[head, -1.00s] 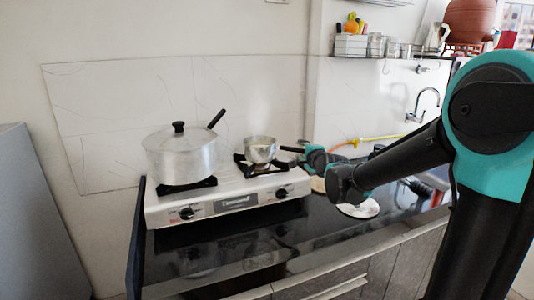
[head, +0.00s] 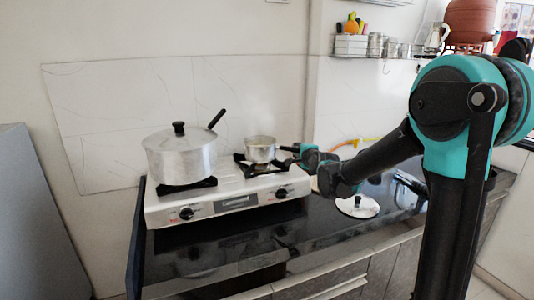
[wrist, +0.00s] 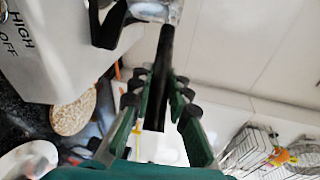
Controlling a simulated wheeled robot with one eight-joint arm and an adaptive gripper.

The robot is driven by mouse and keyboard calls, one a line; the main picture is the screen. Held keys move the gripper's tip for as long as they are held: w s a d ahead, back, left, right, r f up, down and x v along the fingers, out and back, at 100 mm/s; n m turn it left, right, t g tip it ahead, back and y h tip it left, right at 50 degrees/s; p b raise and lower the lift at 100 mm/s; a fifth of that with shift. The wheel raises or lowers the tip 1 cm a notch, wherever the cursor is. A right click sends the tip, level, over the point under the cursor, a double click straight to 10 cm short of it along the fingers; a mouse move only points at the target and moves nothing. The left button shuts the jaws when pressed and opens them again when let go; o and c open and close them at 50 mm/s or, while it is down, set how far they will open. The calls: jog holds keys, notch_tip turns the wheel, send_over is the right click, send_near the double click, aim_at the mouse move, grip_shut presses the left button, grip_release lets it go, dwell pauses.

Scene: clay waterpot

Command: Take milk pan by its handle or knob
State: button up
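The small metal milk pan (head: 260,150) is at the right burner of the stove, close to level. In the head view I cannot tell whether it rests on the burner grate. Its dark handle (wrist: 165,60) points right, toward my gripper. In the wrist view my gripper (wrist: 160,80) has its fingers close along both sides of this handle and looks shut on it. The fingertips are small in the head view, where my gripper (head: 306,153) is just right of the pan. Only the pan's edge (wrist: 155,10) shows in the wrist view.
A large lidded pot (head: 180,158) stands on the left of the white stove (head: 228,200). A lid with a knob (head: 357,206) lies on the black counter to the right. A wall shelf (head: 385,57) holds jars and a rack.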

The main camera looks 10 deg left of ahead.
grip_shut()
jog(key=shift+r, duration=0.2)
